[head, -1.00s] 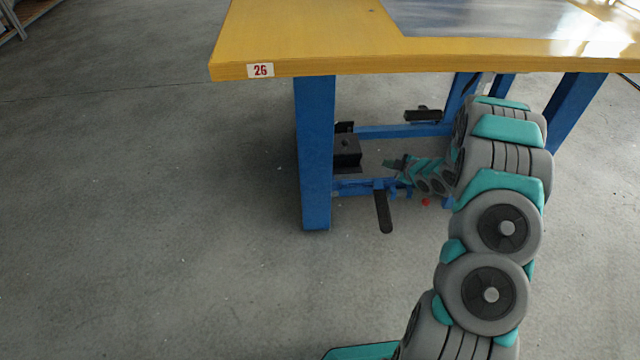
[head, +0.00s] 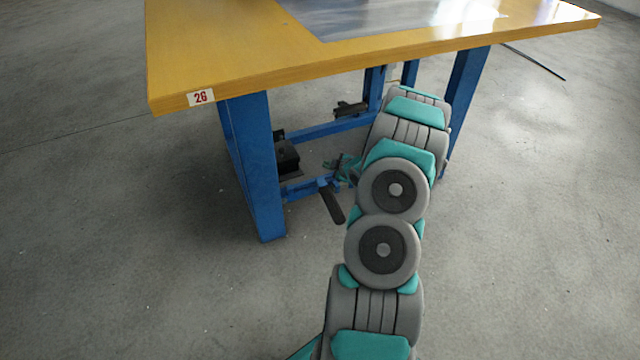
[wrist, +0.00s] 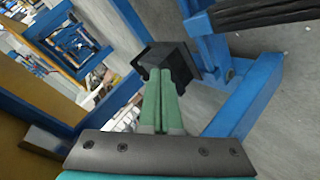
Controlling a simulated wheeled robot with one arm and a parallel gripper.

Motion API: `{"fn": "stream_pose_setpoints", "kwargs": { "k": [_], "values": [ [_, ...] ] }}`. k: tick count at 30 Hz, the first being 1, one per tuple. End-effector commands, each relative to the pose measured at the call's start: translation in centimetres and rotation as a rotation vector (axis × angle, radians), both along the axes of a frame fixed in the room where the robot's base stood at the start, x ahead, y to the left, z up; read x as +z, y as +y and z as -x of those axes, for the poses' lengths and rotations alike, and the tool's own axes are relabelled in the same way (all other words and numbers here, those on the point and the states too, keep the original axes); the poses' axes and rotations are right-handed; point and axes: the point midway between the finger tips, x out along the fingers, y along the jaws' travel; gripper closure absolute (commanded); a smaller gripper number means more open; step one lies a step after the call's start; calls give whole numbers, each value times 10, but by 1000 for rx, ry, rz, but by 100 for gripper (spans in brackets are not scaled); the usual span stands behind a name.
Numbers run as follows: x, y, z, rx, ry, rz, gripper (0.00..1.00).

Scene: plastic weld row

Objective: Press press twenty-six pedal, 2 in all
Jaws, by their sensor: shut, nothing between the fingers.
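The station's yellow-topped table (head: 300,62) carries a label reading 26 (head: 201,97). Under it, a black pedal-like bar (head: 332,206) sticks out low at the front of the blue frame. A black ribbed bar (wrist: 265,12) shows at the wrist view's upper right; I cannot tell which bar it is. A black box (head: 287,157) sits inside the left leg; a black block (wrist: 165,58) lies just beyond my fingertips in the wrist view. My gripper (wrist: 164,80) is shut and empty, its green fingers pointing at that block; contact is unclear. In the head view my gripper (head: 333,163) is under the table, partly hidden by my arm.
Blue legs (head: 262,185) and low blue crossbars (head: 325,130) surround my gripper. Another black bar (head: 350,108) sits on the rear crossbar. A blue beam (wrist: 245,95) runs close to my fingers on the right. The grey floor (head: 90,250) is open at left and front.

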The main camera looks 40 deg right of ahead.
Motion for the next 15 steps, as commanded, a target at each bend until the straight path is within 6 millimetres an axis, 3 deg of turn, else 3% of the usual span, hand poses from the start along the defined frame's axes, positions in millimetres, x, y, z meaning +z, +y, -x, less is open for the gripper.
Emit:
{"fn": "stream_pose_setpoints", "kwargs": {
  "k": [8,15],
  "values": [
    [-19,0,-4,1,1,-1,100],
    [-50,-1,-10,2,2,-1,100]
  ]
}}
